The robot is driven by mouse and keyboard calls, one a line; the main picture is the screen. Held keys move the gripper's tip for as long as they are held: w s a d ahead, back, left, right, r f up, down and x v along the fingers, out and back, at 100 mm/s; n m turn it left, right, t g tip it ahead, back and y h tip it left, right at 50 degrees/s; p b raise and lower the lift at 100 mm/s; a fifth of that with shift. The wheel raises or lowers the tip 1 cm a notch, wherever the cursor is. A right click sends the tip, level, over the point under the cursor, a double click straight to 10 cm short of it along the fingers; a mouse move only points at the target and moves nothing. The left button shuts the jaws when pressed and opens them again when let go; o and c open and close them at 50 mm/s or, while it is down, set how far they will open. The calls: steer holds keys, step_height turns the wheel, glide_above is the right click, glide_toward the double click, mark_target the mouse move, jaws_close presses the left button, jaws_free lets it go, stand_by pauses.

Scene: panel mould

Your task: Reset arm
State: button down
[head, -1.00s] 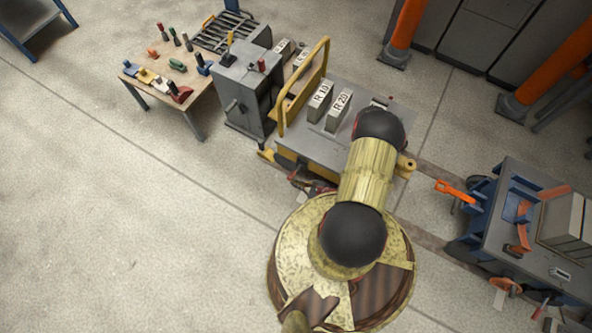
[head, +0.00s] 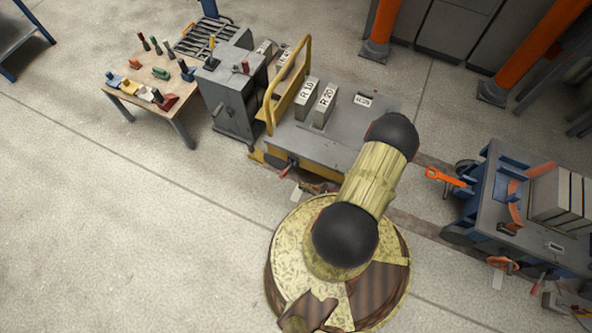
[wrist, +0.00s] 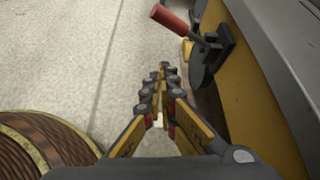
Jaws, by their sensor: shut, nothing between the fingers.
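My gripper (wrist: 163,75) shows in the wrist view with its fingers together and nothing between them. Its fingertips are over bare floor, left of a yellow and grey cart. A red-handled lever (wrist: 171,18) on a black bracket sits on the cart's side, above and right of the fingertips. It is apart from them. In the head view my arm reaches up and right from my round base, and the gripper is mostly hidden behind the arm.
The grey cart (head: 340,145) with a yellow rail (head: 289,85) and numbered blocks (head: 315,102) stands close to my arm. A wooden tool table (head: 150,88) is at upper left, a blue-framed workbench (head: 495,215) at right. Orange posts (head: 384,30) stand behind. Floor (head: 110,235) at left is clear.

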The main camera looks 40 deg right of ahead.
steer(key=shift+s+d+r, duration=0.4)
steer(key=shift+s+d, duration=0.15)
steer(key=shift+s, duration=0.2)
steer(key=s+a+r+n+g+y, duration=0.25)
steer(key=a+r+y, duration=0.25)
steer(key=a+r, duration=0.35)
step_height(320, 180, up, 40)
steer(key=w+d+n+g+h+p, duration=0.1)
steer(key=d+n+g+h, duration=0.2)
steer(key=n+g, duration=1.1)
steer(key=a+r+n+t+h, duration=0.2)
steer(key=a+r+n+t, duration=0.3)
steer(key=r, duration=0.9)
steer(key=a+r+n+t+h, duration=0.3)
steer(key=a+r+n+t, duration=0.2)
steer(key=a+r+n, duration=0.4)
steer(key=a+r+p, duration=0.1)
steer(key=a+r, duration=0.2)
steer(key=r, duration=0.3)
steer(key=shift+s+r, duration=0.25)
steer(key=shift+r, duration=0.05)
